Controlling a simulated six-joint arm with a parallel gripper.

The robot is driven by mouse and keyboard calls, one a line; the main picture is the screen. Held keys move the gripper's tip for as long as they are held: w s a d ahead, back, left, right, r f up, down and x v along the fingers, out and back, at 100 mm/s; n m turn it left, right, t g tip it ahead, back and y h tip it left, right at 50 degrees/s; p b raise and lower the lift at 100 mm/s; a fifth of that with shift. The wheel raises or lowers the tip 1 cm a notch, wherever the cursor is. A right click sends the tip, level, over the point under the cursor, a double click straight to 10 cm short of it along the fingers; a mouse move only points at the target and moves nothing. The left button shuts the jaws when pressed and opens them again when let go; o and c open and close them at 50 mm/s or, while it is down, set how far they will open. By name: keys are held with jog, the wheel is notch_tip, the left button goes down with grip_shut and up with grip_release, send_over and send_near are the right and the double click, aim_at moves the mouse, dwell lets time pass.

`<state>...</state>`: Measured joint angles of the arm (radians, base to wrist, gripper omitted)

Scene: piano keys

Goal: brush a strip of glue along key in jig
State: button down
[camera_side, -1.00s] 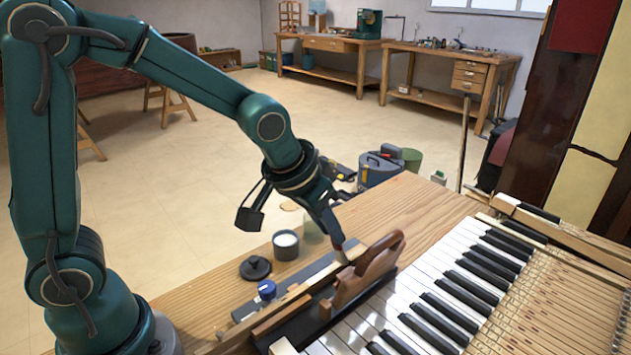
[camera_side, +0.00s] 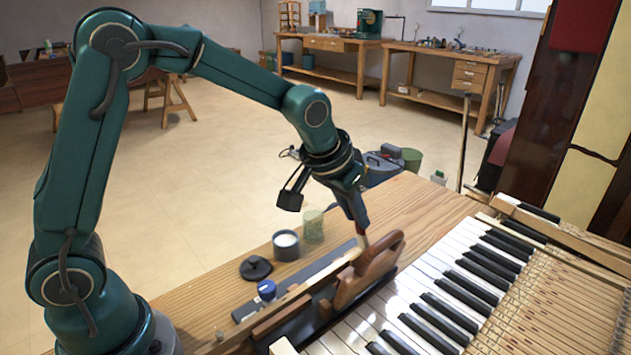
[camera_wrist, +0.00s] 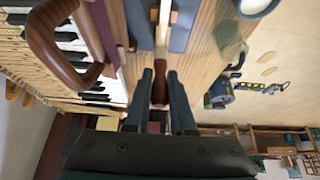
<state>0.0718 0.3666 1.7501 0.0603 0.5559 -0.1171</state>
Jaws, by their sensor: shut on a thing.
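My gripper (camera_side: 358,218) is shut on a brush (camera_side: 361,241) and points down over the far end of the jig. In the wrist view my gripper (camera_wrist: 160,76) has the brush's red-brown handle (camera_wrist: 160,90) between its fingers, with the pale bristles toward the top. The key (camera_side: 304,288) is a long pale wooden strip lying in the dark jig (camera_side: 333,267). The bristles are at or just above the key's far end; I cannot tell whether they touch. A grey pot with white contents (camera_side: 286,245) stands left of the jig. Any glue on the key is too small to tell.
A black lid (camera_side: 256,267), a blue-capped bottle (camera_side: 267,290) and a greenish glass jar (camera_side: 313,226) stand to the left. Piano keys (camera_side: 440,280) fill the right. Bare bench lies beyond the jig.

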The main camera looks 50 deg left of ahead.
jog(key=shift+r, duration=0.1)
jog(key=shift+r, duration=2.95)
jog(key=shift+r, duration=1.5)
jog(key=shift+f, duration=3.65)
jog(key=shift+f, duration=0.9)
